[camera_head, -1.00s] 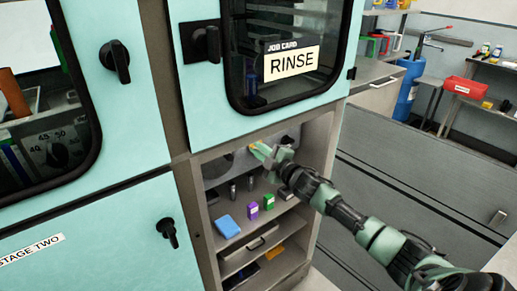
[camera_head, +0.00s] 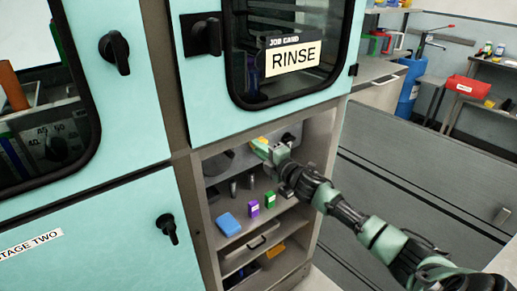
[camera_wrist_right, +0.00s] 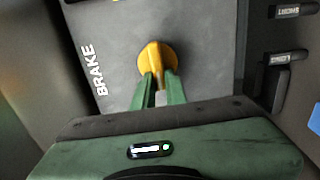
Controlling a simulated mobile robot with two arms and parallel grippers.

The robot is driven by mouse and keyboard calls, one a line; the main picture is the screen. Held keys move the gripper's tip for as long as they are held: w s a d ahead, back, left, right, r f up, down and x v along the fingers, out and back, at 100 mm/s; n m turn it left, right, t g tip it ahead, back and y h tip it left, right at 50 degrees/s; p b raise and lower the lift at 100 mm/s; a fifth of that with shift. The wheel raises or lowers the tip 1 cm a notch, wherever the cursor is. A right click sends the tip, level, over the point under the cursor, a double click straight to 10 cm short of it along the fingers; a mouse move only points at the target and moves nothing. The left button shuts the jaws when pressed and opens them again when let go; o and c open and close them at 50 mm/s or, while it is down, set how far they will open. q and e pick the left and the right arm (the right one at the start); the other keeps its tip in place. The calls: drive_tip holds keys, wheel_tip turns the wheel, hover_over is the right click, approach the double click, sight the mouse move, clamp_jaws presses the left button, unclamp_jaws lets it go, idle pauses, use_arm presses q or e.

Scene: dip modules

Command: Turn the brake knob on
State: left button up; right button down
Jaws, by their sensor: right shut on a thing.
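The brake knob (camera_wrist_right: 157,57) is yellow and round with a raised grip, on a grey panel beside the white word BRAKE (camera_wrist_right: 88,70) in the right wrist view. My right gripper (camera_wrist_right: 158,84) has its green fingers closed on the knob's grip. In the head view my right gripper (camera_head: 268,150) reaches into the open compartment under the RINSE door, and a bit of yellow shows at its fingertips. My left gripper is not in view.
The compartment shelf holds a blue box (camera_head: 228,224), a purple box (camera_head: 254,208) and a green box (camera_head: 270,200). Its side walls stand close around my right gripper. The RINSE door (camera_head: 215,110) is above, with a black handle (camera_head: 204,38).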

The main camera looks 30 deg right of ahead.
drive_tip(key=c, duration=1.4)
unclamp_jaws()
drive_tip(key=shift+c, duration=0.2)
drive_tip(key=s+p, duration=0.1)
drive_tip(key=s, duration=0.6)
drive_tip(key=shift+s+d, duration=0.25)
drive_tip(key=shift+s, duration=0.15)
